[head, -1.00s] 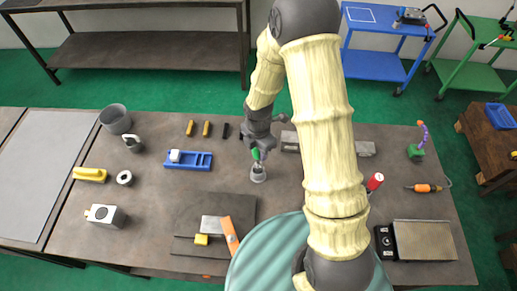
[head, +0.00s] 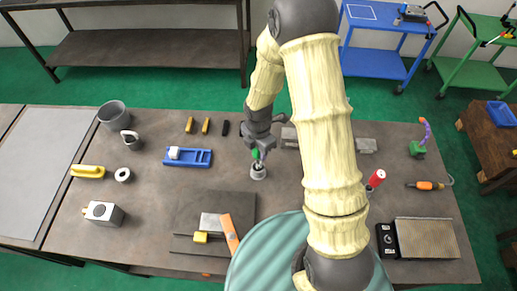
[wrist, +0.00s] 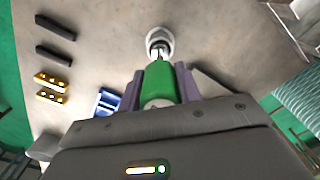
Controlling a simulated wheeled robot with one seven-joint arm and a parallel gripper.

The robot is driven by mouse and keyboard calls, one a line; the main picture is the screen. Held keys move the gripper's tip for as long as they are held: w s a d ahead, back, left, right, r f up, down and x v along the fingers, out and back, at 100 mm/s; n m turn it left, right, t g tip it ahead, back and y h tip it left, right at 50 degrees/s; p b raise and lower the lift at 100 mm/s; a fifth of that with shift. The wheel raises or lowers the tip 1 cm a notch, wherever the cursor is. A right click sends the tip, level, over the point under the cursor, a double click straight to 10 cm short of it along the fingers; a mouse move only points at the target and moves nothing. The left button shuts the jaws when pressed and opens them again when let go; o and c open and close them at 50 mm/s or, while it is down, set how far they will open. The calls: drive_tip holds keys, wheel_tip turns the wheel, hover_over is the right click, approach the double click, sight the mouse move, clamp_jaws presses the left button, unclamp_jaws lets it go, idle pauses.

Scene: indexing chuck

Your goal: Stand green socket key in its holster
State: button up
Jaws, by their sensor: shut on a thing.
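The green socket key (wrist: 160,80) is between the two fingers of my gripper (wrist: 155,88) in the wrist view. The gripper is shut on its green handle, and the metal shank points away from the palm. The holster (wrist: 160,38) is a round, light grey cup on the table. The key's shank end overlaps the cup's opening in the wrist view; how deep it sits is hard to tell. In the head view, my gripper (head: 259,150) is just above the holster (head: 258,173), with the green handle (head: 255,154) over it.
A blue tray (head: 200,158) lies left of the holster, with black and yellow pieces behind it. A dark mat (head: 190,212) with a metal block is in front. A red-topped cylinder (head: 376,178) stands to the right. Bare table surrounds the holster.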

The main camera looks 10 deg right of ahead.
sight(258, 156)
drive_tip(key=shift+f+b, duration=1.25)
drive_tip(key=shift+f, duration=0.55)
drive_tip(key=o, duration=1.2)
drive_tip(key=shift+c, duration=0.2)
wheel_tip(258, 156, up, 17)
drive_tip(key=b, duration=0.1)
drive_tip(key=shift+r, duration=0.2)
